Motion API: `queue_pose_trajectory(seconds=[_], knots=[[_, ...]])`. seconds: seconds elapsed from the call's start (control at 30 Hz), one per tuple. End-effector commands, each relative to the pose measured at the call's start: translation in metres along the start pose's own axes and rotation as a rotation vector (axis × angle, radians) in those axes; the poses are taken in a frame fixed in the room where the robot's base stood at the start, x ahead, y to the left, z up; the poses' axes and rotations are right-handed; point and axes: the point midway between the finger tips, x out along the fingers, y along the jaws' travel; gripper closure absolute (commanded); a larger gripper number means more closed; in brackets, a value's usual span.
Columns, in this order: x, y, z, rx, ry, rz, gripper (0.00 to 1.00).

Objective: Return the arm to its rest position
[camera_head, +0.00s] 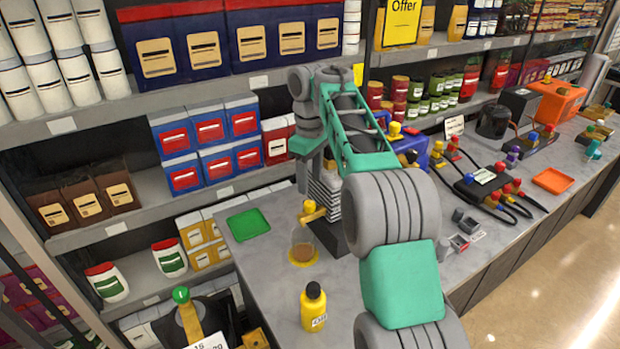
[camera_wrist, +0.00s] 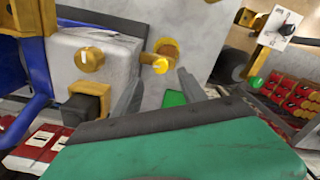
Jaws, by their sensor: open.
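My arm reaches in from the lower right of the head view and bends down over the near part of the counter. My gripper (camera_wrist: 161,77) shows in the wrist view with two grey fingers apart and nothing held between them. A yellow-tipped fitting (camera_wrist: 158,64) appears beyond the fingertips, and I see no contact with it. In the head view the fingers cannot be made out clearly. The arm partly hides a blue machine (camera_head: 410,146) with yellow fittings, probably the vacuum pump.
An orange tray (camera_head: 553,181) lies farther right. Stocked shelves (camera_head: 150,190) stand close behind the arm.

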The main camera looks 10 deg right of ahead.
Motion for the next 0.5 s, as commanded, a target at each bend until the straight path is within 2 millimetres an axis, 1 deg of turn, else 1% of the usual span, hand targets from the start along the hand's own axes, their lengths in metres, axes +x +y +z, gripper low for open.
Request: queue_pose_trajectory(seconds=[0.23, 0.33, 0.37, 0.43, 0.47, 0.5], knots=[[0.001, 0.0, 0.0, 0.0, 0.0, 0.0, 0.51], [-0.003, -0.004, 0.001, 0.012, 0.008, 0.001, 0.51], [-0.006, -0.008, 0.003, 0.022, 0.014, 0.002, 0.51], [-0.015, -0.021, 0.009, 0.068, 0.038, 0.005, 0.51], [-0.019, -0.03, 0.013, 0.096, 0.053, 0.007, 0.51], [-0.025, -0.043, 0.021, 0.142, 0.077, 0.011, 0.51]])
